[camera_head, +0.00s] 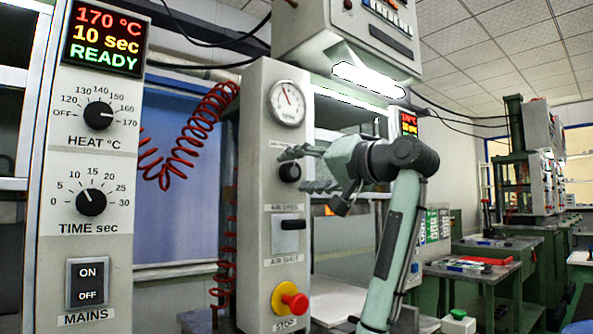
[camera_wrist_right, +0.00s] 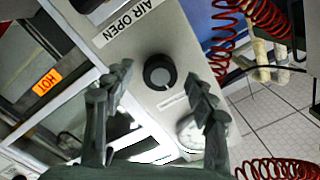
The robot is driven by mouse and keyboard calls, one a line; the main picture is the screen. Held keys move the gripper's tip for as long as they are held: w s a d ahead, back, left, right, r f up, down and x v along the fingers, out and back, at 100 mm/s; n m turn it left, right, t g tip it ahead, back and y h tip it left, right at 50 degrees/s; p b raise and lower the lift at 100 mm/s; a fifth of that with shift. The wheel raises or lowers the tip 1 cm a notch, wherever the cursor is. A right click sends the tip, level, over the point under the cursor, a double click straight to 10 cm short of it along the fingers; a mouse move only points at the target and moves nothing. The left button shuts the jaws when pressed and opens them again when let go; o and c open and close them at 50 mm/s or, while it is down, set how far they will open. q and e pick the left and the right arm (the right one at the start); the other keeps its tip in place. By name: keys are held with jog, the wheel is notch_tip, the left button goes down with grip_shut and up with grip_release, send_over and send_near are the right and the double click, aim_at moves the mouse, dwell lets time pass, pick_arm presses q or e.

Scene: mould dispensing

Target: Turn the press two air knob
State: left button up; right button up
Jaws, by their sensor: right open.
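A round black air knob (camera_head: 290,172) sits on the pale press panel (camera_head: 257,205), below a round dial gauge. In the right wrist view the knob (camera_wrist_right: 159,72) shows a white pointer mark. My right gripper (camera_head: 304,170) is open, its two ridged fingers pointing at the panel. In the wrist view the gripper (camera_wrist_right: 157,78) has one finger on each side of the knob, with gaps showing between. I cannot tell whether the fingertips reach past the knob's face. My left gripper is not in view.
A gauge (camera_head: 287,103) is above. A heat and time control panel (camera_head: 62,190) stands at left. A red coiled hose (camera_head: 190,135) hangs between the panels.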

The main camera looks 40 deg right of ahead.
jog(key=shift+w, duration=0.5)
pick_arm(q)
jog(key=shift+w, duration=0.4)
pick_arm(e)
jog(key=shift+c, duration=0.6)
jog(key=c, duration=1)
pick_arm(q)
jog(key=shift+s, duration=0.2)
pick_arm(e)
jog(key=shift+c, duration=0.2)
